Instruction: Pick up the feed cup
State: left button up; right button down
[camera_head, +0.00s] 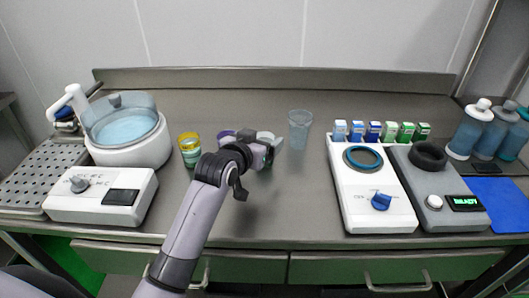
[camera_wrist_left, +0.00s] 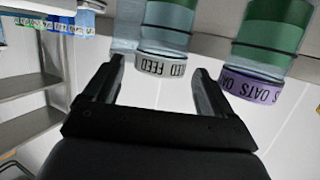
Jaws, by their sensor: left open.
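The feed cup, with a grey band lettered FEED and a green body, shows in the left wrist view (camera_wrist_left: 165,38), upside down in that picture. In the head view its pale rim (camera_head: 266,135) shows behind my left gripper (camera_head: 268,151), which hides much of it. My left gripper is open; in the left wrist view its fingertips (camera_wrist_left: 158,75) stand on either side of the feed cup's band. I cannot tell whether they touch it. My right gripper is not in view.
A purple-banded oats cup (camera_wrist_left: 250,88) stands close beside one finger. A clear cup (camera_head: 299,130) stands to the right and a yellow-rimmed cup (camera_head: 190,151) to the left. A white machine with a bowl (camera_head: 128,150) is at left; two devices (camera_head: 375,200) (camera_head: 440,185) are at right.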

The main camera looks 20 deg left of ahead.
aim_at(268, 135)
pick_arm(q)
jog(key=shift+x, duration=2.15)
jog(key=shift+d+f, duration=0.1)
jog(key=shift+f, duration=0.1)
jog(key=c, duration=1.2)
